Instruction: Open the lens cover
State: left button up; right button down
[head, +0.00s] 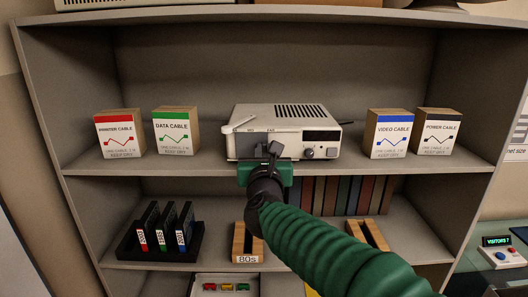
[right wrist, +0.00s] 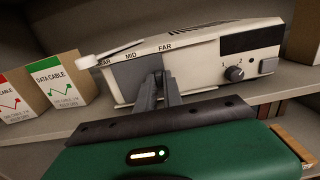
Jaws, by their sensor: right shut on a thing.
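A pale lever (head: 239,124) sticks out at the upper left, at the NEAR end. My right gripper (head: 268,150) is at the device's front left. Its fingers (right wrist: 160,88) are shut against this grey area; the gripped part is mostly hidden between them. My left gripper is out of view.
A data cable box (head: 177,131) and another box (head: 119,135) stand left of the device. A video cable box (head: 390,135) and a power cable box (head: 437,134) stand right. Below are a black rack (head: 160,246) and wooden holders (head: 247,245). The shelf edge runs under my gripper.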

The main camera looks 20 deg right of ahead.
aim_at(294, 144)
jog(key=d+b, duration=0.1)
jog(key=d, duration=0.1)
jog(key=s+d+b, duration=0.1)
jog(key=d+b, duration=0.1)
jog(key=s+d+b, duration=0.1)
jog(key=d+b, duration=0.1)
jog(key=d, duration=0.1)
jog(key=shift+s+d+r, duration=0.1)
jog(key=shift+d, duration=0.2)
jog(key=shift+a, duration=0.1)
jog(key=c, duration=1.5)
grip_release()
jog(key=shift+a, duration=0.4)
jog(key=shift+s+d, duration=0.1)
